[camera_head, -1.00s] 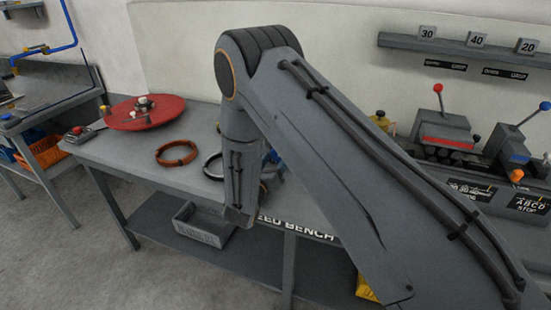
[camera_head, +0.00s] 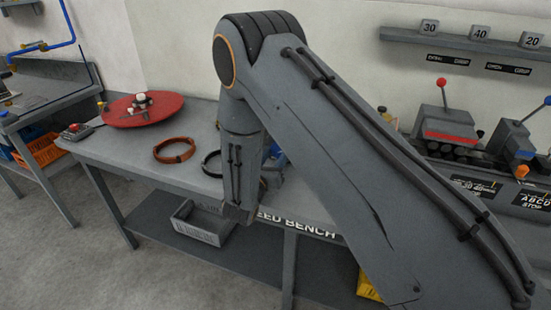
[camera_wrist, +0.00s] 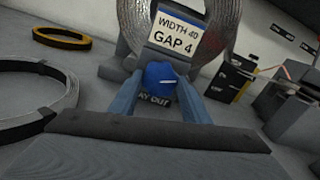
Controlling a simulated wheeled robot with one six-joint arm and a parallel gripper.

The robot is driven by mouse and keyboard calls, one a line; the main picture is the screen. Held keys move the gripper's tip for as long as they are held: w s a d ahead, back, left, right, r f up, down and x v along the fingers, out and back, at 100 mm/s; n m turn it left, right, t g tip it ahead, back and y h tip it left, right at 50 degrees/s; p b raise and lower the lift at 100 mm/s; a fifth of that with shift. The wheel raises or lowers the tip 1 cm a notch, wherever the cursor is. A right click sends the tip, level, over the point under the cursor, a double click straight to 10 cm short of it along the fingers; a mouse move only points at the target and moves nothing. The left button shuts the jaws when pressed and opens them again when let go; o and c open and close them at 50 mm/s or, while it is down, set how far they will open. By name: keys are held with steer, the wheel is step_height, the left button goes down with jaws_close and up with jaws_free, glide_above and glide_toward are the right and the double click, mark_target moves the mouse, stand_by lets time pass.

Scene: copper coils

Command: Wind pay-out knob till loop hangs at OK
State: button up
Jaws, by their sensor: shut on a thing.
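The blue pay-out knob (camera_wrist: 163,75) sits in the middle of the wrist view, above a dark label partly reading "AY OUT" (camera_wrist: 156,99). No OK mark is readable. In the head view my arm covers the gripper and the knob.
On the bench (camera_head: 125,148) are a red disc (camera_head: 120,117), a copper ring (camera_head: 174,149) and a dark ring (camera_head: 210,164). Red-lever and blue-lever machines (camera_head: 447,122) stand at right. A grey crate (camera_head: 203,222) sits on the lower shelf.

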steer(key=m+b, duration=0.3)
steer(key=m, duration=0.1)
steer(key=shift+f+b, duration=0.1)
steer(key=shift+b, duration=0.3)
steer(key=m+b, duration=0.3)
steer(key=m, duration=0.1)
steer(key=shift+m+b, duration=0.3)
steer(key=shift+b, duration=0.05)
steer(key=o, duration=1)
steer(key=shift+o, duration=0.2)
steer(key=shift+s, duration=0.1)
steer(key=b+v, duration=0.1)
steer(key=v, duration=0.6)
steer(key=shift+s+a+b, duration=0.1)
steer(key=shift+s+b, duration=0.2)
steer(key=shift+b, duration=0.05)
